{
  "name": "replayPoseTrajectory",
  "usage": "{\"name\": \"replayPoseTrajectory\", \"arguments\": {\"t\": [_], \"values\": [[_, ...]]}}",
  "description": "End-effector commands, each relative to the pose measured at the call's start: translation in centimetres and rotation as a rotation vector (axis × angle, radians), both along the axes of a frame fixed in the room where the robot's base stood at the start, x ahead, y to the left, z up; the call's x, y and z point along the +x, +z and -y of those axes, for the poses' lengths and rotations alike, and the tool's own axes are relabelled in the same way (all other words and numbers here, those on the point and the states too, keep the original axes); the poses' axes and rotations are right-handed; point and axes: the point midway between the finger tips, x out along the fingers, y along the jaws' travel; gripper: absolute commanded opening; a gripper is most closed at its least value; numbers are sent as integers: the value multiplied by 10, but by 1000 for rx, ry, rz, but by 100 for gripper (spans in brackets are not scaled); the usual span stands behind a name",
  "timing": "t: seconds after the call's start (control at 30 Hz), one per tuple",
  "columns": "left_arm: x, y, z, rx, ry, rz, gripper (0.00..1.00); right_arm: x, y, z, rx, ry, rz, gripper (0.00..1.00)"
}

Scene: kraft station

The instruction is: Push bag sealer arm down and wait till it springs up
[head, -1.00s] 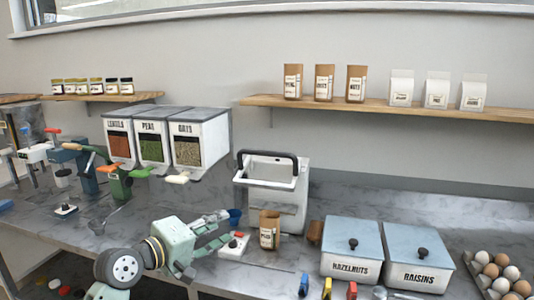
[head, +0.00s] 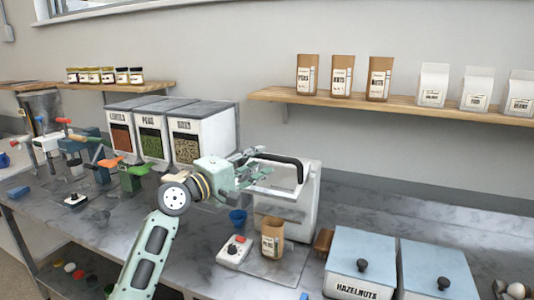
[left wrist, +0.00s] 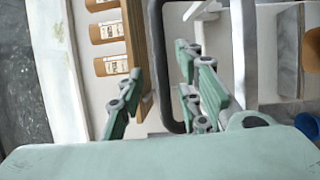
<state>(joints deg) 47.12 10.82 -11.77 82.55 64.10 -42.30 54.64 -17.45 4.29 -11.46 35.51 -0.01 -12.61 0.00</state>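The bag sealer (head: 305,212) is a white box machine on the counter in the middle of the head view. Its black handle bar (head: 285,160) is raised at the top. My left gripper (head: 254,168) is at the left end of this handle, with its green fingers spread. In the left wrist view the dark handle bar (left wrist: 158,60) runs between the open fingers (left wrist: 160,88), seemingly without being gripped. Whether a finger touches it, I cannot tell. A brown paper bag (head: 272,238) stands upright in front of the sealer. My right gripper is not in view.
A white control box with a red button (head: 233,250) and a blue cup (head: 238,217) are near the bag. Grain dispensers (head: 185,130) stand behind left. Blue-lidded bins (head: 360,262) stand to the right. A shelf with bags (head: 400,104) hangs above.

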Motion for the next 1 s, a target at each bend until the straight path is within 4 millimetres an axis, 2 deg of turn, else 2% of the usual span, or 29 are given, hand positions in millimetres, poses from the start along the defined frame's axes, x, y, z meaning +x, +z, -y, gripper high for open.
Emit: {"name": "replayPoseTrajectory", "arguments": {"t": [0.07, 0.17, 0.5, 0.6, 1.0], "values": [[9, 3, 10, -1, -2, -2, 32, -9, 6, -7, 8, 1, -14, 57], [18, 3, 16, 1, 0, -1, 32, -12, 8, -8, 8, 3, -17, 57], [26, 1, 23, 1, 0, 0, 32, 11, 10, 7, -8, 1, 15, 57], [26, 1, 23, 1, 0, 0, 32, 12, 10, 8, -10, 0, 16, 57], [26, 1, 23, 1, 0, 0, 0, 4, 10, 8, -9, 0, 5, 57]]}}
